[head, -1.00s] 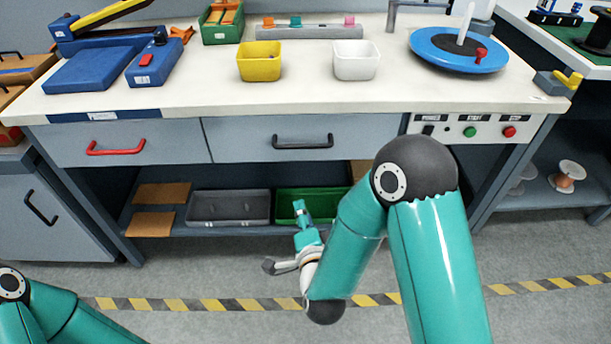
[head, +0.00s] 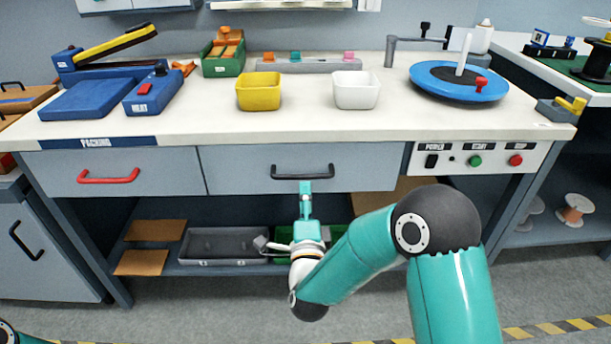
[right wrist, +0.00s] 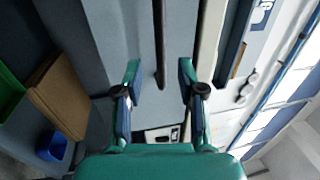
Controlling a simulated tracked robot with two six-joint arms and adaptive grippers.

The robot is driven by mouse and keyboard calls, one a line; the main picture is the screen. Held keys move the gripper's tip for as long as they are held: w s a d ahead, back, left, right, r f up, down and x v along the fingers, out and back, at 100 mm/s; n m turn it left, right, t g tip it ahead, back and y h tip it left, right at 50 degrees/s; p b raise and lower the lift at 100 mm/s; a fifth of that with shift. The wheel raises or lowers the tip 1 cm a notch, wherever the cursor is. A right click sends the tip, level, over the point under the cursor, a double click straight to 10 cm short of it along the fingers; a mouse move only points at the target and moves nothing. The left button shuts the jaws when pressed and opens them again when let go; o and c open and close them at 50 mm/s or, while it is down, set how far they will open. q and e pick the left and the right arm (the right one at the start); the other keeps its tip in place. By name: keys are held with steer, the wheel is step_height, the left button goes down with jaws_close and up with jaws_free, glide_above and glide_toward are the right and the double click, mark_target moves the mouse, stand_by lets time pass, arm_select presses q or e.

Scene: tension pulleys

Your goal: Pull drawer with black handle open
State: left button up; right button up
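The drawer with the black handle (head: 235,170) has a grey front and sits shut under the bench top. Its black bar handle (head: 320,172) runs level across the front. My right gripper (head: 305,187) points at the handle from just below and in front of it. In the right wrist view my right gripper (right wrist: 160,75) is open. The dark handle bar (right wrist: 159,45) shows there between its two fingers, without visible contact; how deep it sits is hard to tell. My left gripper is out of view.
A drawer with a red handle (head: 108,176) is to the left. A control panel (head: 474,159) with buttons is to the right. The bench top (head: 210,122) overhangs just above the handle. A lower shelf holds a grey bin (head: 222,245) and a green bin (head: 284,258).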

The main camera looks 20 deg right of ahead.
mark_target(305, 177)
steer(key=x, duration=0.6)
steer(key=shift+w, duration=0.15)
jaws_close()
steer(key=shift+d, duration=0.15)
